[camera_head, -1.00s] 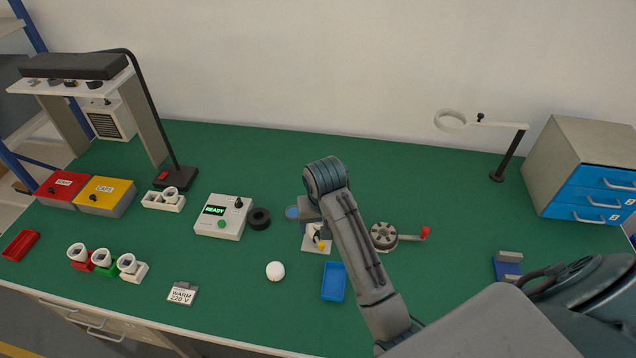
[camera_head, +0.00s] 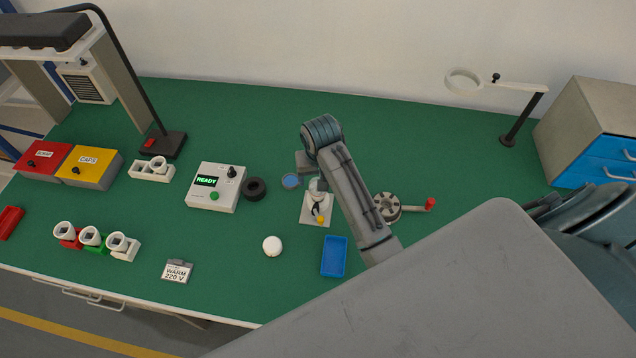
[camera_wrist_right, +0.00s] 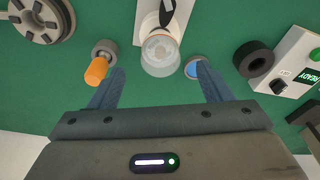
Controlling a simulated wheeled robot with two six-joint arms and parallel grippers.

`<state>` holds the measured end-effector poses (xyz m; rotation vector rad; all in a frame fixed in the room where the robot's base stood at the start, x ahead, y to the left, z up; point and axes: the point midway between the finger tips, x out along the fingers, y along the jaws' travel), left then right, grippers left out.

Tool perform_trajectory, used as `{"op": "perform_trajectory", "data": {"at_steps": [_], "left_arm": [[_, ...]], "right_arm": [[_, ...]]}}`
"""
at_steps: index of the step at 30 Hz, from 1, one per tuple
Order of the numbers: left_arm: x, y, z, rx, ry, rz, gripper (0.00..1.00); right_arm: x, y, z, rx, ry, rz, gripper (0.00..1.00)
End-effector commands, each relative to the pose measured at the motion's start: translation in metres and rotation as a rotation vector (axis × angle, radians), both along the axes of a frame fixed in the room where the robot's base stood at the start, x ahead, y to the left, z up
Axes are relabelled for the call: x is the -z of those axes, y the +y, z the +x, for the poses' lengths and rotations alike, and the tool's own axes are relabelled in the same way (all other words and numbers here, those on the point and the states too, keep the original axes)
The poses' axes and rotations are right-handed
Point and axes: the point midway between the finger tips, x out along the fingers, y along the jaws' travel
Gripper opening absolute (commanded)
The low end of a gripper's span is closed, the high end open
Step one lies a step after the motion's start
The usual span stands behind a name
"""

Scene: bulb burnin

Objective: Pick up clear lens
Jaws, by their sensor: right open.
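A clear, round, glassy piece (camera_wrist_right: 160,52) that looks like the clear lens is in the right wrist view, at the near end of a white stand. In the head view it shows pale (camera_head: 317,186) at the back of the white stand (camera_head: 308,213). A small blue disc (camera_wrist_right: 193,68) lies beside it, by one fingertip; it also shows in the head view (camera_head: 291,181). My right gripper (camera_wrist_right: 160,80) is open and empty, its fingers spread on either side below the clear piece, apart from it. My left gripper is not in view.
An orange-tipped grey part (camera_wrist_right: 97,70) is close to the other finger. A black ring (camera_head: 255,189) and the READY tester (camera_head: 213,188) stand left. A crank wheel (camera_head: 387,207) is right, a blue tray (camera_head: 334,257) in front, and a ring-armed stand (camera_head: 509,140) behind.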

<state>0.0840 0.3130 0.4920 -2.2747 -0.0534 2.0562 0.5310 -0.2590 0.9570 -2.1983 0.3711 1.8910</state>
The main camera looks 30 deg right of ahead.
Motion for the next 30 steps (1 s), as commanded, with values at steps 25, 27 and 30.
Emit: {"op": "perform_trajectory", "data": {"at_steps": [25,27,30], "left_arm": [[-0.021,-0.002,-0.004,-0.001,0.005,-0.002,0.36],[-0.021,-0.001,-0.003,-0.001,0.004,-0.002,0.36],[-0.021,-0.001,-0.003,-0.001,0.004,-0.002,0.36]], "right_arm": [[0.04,-0.003,0.008,0.0,0.001,0.0,0.25],[0.04,-0.003,0.008,0.0,0.001,0.0,0.25],[0.04,-0.003,0.008,0.0,0.001,0.0,0.25]]}}
